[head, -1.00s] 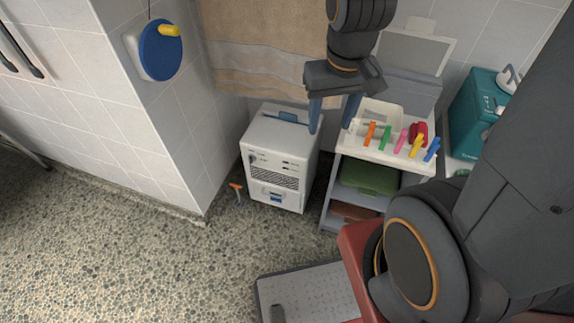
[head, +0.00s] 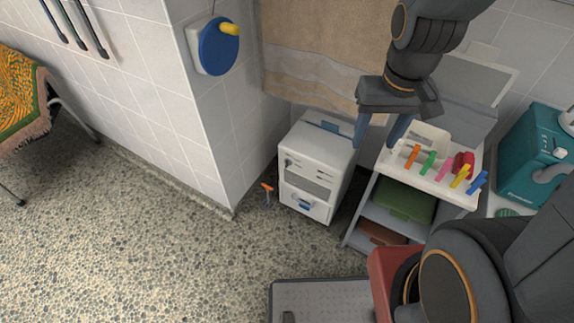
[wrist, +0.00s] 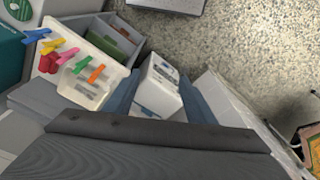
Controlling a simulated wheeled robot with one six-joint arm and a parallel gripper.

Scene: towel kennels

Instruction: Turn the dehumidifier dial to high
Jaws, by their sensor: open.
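The dehumidifier (head: 318,165), a white box with a vented front and a blue part on top, stands on the floor by the wall. A small dark knob, apparently the dial (head: 289,163), is at the upper left of its front; its setting is too small to read. My gripper (head: 377,143) is open and empty, its two blue-grey fingers pointing down in front of the towel, above and right of the dehumidifier in the head view. In the wrist view the dehumidifier (wrist: 158,88) shows between the fingers (wrist: 157,98), without visible contact.
A shelf cart (head: 435,182) with colored clips and a tray stands right of the dehumidifier. A teal container (head: 530,155) is further right. A wall corner (head: 215,140) carries a blue disc (head: 218,48). An orange-topped object (head: 267,188) is on the floor.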

